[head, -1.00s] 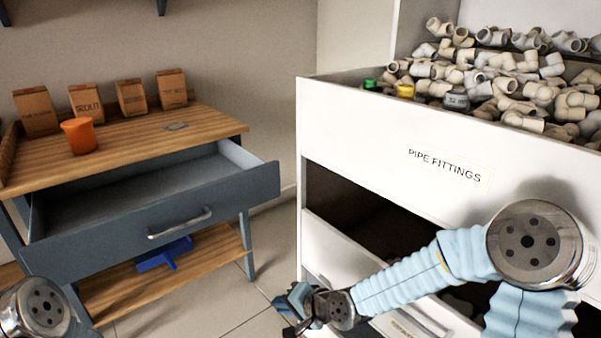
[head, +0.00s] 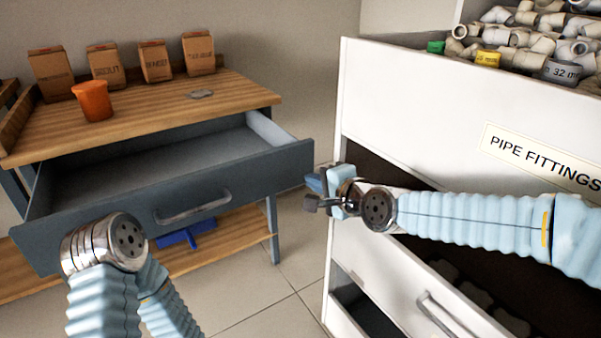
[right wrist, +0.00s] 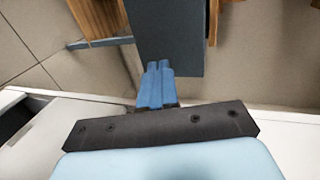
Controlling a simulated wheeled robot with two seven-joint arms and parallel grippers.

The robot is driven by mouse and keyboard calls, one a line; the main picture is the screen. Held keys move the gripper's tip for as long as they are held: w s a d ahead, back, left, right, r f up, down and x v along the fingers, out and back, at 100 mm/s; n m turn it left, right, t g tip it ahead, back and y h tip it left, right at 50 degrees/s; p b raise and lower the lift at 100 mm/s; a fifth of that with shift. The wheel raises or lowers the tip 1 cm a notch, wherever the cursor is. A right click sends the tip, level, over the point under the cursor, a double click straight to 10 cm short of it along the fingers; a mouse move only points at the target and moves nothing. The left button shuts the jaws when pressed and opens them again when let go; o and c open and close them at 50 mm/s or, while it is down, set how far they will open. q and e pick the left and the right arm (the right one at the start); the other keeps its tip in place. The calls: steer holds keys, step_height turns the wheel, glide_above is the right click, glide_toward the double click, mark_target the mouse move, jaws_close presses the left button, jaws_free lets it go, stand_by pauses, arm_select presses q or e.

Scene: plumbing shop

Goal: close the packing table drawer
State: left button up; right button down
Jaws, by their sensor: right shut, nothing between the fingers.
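The packing table (head: 150,112) stands at the left in the head view, with a wooden top. Its grey-blue drawer (head: 120,225) is pulled open and looks empty inside; the drawer's metal handle (head: 192,208) is on the front. My right gripper (head: 316,190) is just right of the drawer front's right end, with a small gap in the picture. In the right wrist view its blue fingers (right wrist: 157,80) are together and empty, overlapping the drawer front's dark panel (right wrist: 170,40). My left arm is at the lower left of the head view; its gripper is not visible.
A white cabinet (head: 420,95) labelled PIPE FITTINGS stands at the right, close to my right arm, with a lower drawer (head: 400,285) partly open. An orange cup (head: 92,101) and several cardboard boxes (head: 106,66) stand on the tabletop. A blue object (head: 188,235) lies on the lower shelf.

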mark_target(292, 167)
arm_select(q)
steer(key=shift+s+d+r+p, duration=0.15)
steer(key=shift+d+r+p, duration=0.1)
steer(key=shift+r+p, duration=0.5)
arm_select(e)
steer(key=shift+r+x, duration=0.2)
steer(key=shift+x, duration=0.85)
steer(key=shift+r+x, duration=0.2)
steer(key=shift+x, duration=0.85)
steer(key=shift+r+x, duration=0.2)
steer(key=shift+x, duration=0.8)
arm_select(q)
steer(key=shift+r, duration=0.1)
arm_select(e)
steer(key=shift+w+a, duration=0.2)
